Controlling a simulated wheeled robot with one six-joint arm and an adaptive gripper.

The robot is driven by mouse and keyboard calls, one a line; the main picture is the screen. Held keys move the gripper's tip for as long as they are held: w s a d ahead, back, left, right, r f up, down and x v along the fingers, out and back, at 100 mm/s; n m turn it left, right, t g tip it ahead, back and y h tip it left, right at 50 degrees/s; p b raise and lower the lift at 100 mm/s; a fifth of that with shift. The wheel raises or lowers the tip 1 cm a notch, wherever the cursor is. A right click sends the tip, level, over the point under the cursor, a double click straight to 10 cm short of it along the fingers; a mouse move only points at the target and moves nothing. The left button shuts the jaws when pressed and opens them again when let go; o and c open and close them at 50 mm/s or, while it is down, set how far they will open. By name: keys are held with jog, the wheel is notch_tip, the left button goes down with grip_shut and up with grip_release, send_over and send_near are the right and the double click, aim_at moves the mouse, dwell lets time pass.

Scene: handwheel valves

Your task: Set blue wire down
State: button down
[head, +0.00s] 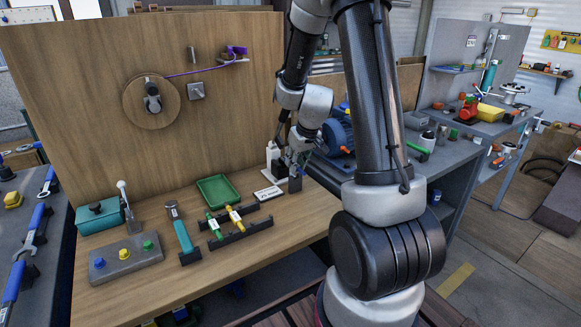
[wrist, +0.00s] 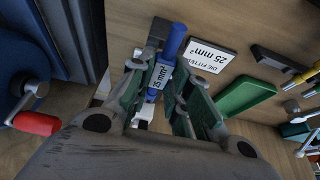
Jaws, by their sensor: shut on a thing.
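The blue wire (wrist: 174,40) is a short, thick blue piece with a white "25 mm²" label. In the wrist view it lies between the fingers of my gripper (wrist: 163,78), which is shut on it. A dark block stands at its far end; I cannot tell whether they touch. In the head view my gripper (head: 299,158) is low over the back right of the wooden bench (head: 150,283), above a small dark stand (head: 295,184). The wire cannot be made out there. A white sign (wrist: 207,55) reading "DIE FITTED 25 mm²" lies beside it, also in the head view (head: 268,193).
A green tray (head: 217,190) and a black rack (head: 240,234) with green and yellow pieces lie left of my gripper. A teal-handled tool (head: 183,236) and a button box (head: 126,257) stand further left. A wooden panel (head: 80,90) rises behind.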

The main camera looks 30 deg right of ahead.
jog(key=shift+w, duration=1.15)
jog(key=shift+w+a, duration=0.1)
jog(key=shift+w, duration=0.55)
jog(key=shift+s+f, duration=0.15)
jog(key=shift+f, duration=1.4)
jog(key=shift+f, duration=0.2)
jog(key=c, duration=1.3)
grip_release()
